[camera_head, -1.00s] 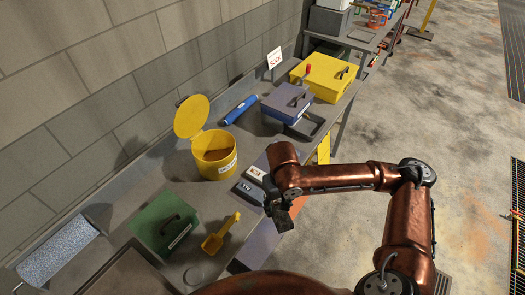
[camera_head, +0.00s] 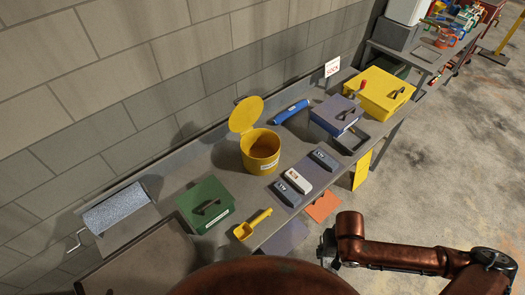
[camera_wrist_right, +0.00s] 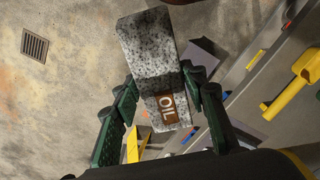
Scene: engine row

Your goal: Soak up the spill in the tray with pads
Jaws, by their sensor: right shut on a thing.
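My right gripper (camera_wrist_right: 160,82) is shut on a grey speckled pad (camera_wrist_right: 148,50) with a brown OIL label. The pad sits between the two green fingers, above the floor beside the bench. In the head view the right gripper (camera_head: 327,250) is at the lower middle, off the bench's front edge, mostly hidden by my arm; the pad does not show there. My left gripper is out of view.
On the bench (camera_head: 215,158) stand a yellow lidded bucket (camera_head: 260,153), a green box (camera_head: 206,204), a yellow scoop (camera_head: 252,225), a blue cylinder (camera_head: 291,111), a purple box (camera_head: 335,114) and a yellow box (camera_head: 381,94). A speckled roll (camera_head: 114,207) is at left.

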